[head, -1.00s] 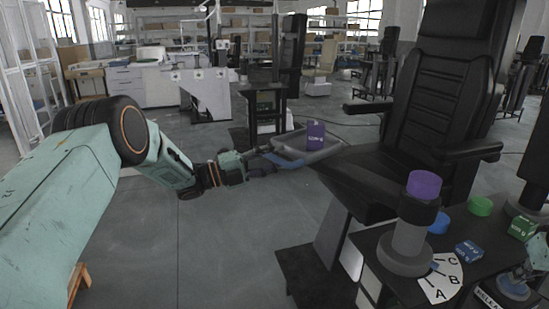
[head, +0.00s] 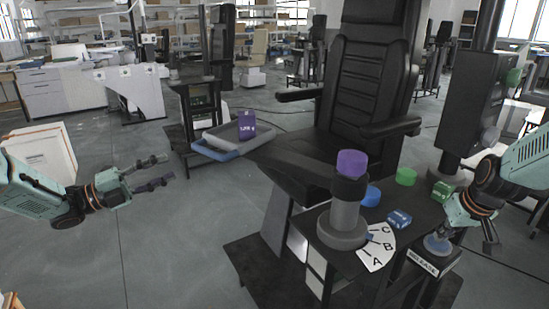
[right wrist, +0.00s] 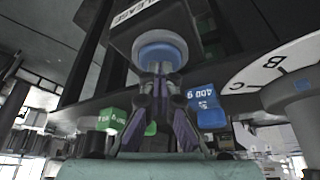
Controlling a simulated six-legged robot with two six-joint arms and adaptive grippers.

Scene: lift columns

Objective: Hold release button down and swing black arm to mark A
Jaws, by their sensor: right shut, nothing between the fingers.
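The release button (head: 438,244) is a round blue-grey cap on a black box with a white RELEASE label (head: 423,263). My right gripper (head: 443,235) is shut and empty, its fingertips at the button; the right wrist view shows the tips against the button's blue face (right wrist: 158,52). How far it is pressed I cannot tell. A grey post (head: 345,222) carries a black collar (head: 350,188) and a purple cap (head: 351,163). Beside it is a white dial (head: 378,256) lettered A, B, C. A small blue pointer sits near C and B. My left gripper (head: 160,171) is open and empty, left of the post.
A black chair (head: 365,85) stands behind. A purple box (head: 247,125) stands in a tray (head: 215,143). Floor around my left gripper is clear.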

